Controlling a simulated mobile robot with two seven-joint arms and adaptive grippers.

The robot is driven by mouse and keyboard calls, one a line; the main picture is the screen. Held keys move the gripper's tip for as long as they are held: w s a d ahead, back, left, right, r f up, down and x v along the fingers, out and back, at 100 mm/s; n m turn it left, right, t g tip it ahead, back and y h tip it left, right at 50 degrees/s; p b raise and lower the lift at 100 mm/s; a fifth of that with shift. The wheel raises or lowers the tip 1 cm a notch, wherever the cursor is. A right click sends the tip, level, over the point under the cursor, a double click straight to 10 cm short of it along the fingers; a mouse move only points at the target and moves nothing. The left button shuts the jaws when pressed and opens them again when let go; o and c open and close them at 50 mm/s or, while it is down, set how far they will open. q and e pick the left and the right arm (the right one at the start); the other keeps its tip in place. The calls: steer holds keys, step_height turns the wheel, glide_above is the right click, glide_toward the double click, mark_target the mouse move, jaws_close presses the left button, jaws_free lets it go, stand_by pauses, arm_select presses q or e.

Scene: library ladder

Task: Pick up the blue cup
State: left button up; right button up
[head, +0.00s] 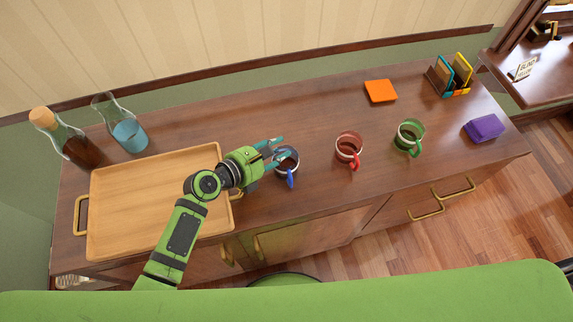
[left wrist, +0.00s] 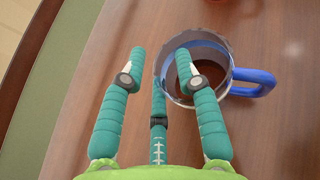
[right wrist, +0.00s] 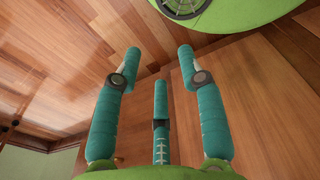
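The blue cup (head: 290,180) stands upright on the wooden sideboard, right of the tray. It has a pale rim, a dark interior and a blue handle pointing to the front. My left gripper (head: 279,148) is open at the cup, with its fingers partly covering it in the head view. In the left wrist view the cup (left wrist: 252,86) is right of centre; the right finger overlaps its near rim and the left finger is outside it. I cannot tell whether they touch. My right gripper (right wrist: 158,65) is open and empty, and shows only in the right wrist view.
A wooden tray (head: 130,212) lies left, beneath my left arm. Two flasks, brown (head: 75,145) and blue (head: 130,134), stand behind it. A red cup (head: 349,148), green cup (head: 410,138), orange square (head: 380,91), purple block (head: 484,128) and file holder (head: 450,76) stand right.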

arm_select(q)
steer(key=shift+s+a, duration=0.1)
jaws_close()
steer(key=shift+s, duration=0.1)
stand_by(0.4)
